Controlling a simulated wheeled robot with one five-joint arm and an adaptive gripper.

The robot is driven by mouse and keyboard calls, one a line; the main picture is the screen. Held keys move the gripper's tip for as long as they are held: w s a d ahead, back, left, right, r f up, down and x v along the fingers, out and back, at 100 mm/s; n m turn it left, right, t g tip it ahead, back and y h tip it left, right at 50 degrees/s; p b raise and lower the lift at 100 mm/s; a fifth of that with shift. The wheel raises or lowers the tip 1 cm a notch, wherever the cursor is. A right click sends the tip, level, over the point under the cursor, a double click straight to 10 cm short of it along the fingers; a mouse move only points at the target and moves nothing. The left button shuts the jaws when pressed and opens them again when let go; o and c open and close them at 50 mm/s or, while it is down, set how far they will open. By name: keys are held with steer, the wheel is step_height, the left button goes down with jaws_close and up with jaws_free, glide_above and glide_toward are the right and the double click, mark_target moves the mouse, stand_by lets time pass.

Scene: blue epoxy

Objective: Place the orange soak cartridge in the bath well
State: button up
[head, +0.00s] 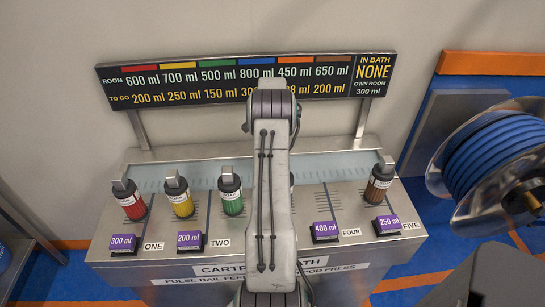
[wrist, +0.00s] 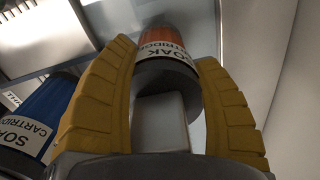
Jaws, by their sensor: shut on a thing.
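The orange soak cartridge (wrist: 165,38) shows in the wrist view, its dark grey end toward me, between the two yellow fingers of my gripper (wrist: 166,58). My gripper is shut on it. In the head view my arm hides the gripper and the orange cartridge. A pale blue strip (head: 335,168), which may be the bath well, runs along the back of the steel bench; my arm covers its middle. The sign (head: 242,92) above it reads "IN BATH NONE". I cannot tell how high the orange cartridge is above the bench.
Red (head: 131,202), yellow (head: 180,198), green (head: 231,195) and brown (head: 379,183) cartridges stand on the bench. A blue cartridge (wrist: 40,115) is close left of my gripper. Purple volume cards (head: 324,231) line the front. A blue hose reel (head: 495,160) is at right.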

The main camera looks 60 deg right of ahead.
steer(key=shift+f, duration=0.2)
steer(key=o, duration=1.2)
steer(key=shift+o, duration=0.2)
